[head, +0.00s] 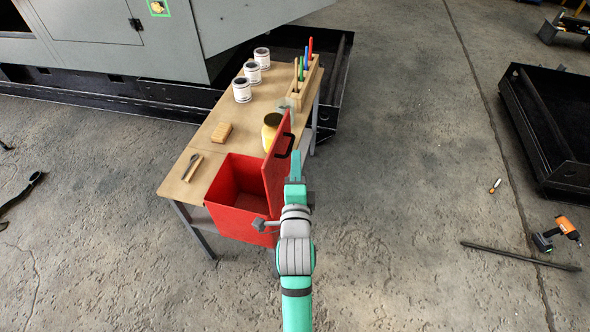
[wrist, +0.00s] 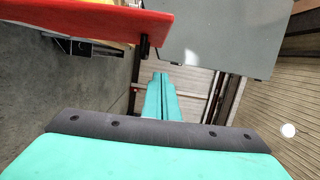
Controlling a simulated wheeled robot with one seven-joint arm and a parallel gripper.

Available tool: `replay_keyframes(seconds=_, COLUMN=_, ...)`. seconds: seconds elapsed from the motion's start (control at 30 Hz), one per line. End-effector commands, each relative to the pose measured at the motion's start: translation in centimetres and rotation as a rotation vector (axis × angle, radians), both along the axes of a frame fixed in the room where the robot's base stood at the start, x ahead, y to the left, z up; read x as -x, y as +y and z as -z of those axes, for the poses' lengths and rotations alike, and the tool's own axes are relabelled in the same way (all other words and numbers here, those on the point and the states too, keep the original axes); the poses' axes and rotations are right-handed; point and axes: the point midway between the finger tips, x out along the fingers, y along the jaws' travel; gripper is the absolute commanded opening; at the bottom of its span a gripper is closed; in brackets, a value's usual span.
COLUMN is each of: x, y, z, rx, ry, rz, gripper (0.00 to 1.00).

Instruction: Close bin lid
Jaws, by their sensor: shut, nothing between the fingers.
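A red bin (head: 238,190) stands against the near right side of a wooden table. Its red lid (head: 276,172) is hinged open and stands roughly upright on the bin's right side, with a dark handle (head: 284,145) on its outer face. My gripper (head: 296,163) is just right of the lid, near the handle; I cannot tell whether it touches. In the wrist view my gripper's teal fingers (wrist: 161,95) are together and empty. The lid's red edge (wrist: 90,20) fills the upper left there, with the dark handle (wrist: 144,47) beside it, left of the fingers.
The wooden table (head: 215,145) holds white cans (head: 252,72), a yellow jar (head: 270,130), a sponge-like block (head: 221,132), a brush (head: 193,166) and a rack of coloured tools (head: 300,85).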

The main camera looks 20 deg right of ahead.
Motion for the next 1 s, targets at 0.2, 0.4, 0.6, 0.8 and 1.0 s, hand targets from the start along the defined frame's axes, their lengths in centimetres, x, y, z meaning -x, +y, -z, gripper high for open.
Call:
replay_keyframes(seconds=0.2, x=-3.6, y=-1.4, z=-0.1, rx=0.002, ry=-0.002, rz=0.001, gripper=0.0)
replay_keyframes(seconds=0.4, x=-5.7, y=0.0, z=0.1, rx=0.002, ry=0.001, rz=-0.003, gripper=0.0)
replay_keyframes(seconds=0.6, x=-6.6, y=1.3, z=0.2, rx=0.001, ry=-0.001, rz=-0.001, gripper=0.0)
replay_keyframes(seconds=0.8, x=-6.8, y=1.6, z=0.2, rx=0.001, ry=-0.001, rz=0.0, gripper=0.0)
replay_keyframes(seconds=1.0, x=-6.8, y=1.5, z=0.2, rx=0.001, ry=-0.001, rz=0.0, gripper=0.0)
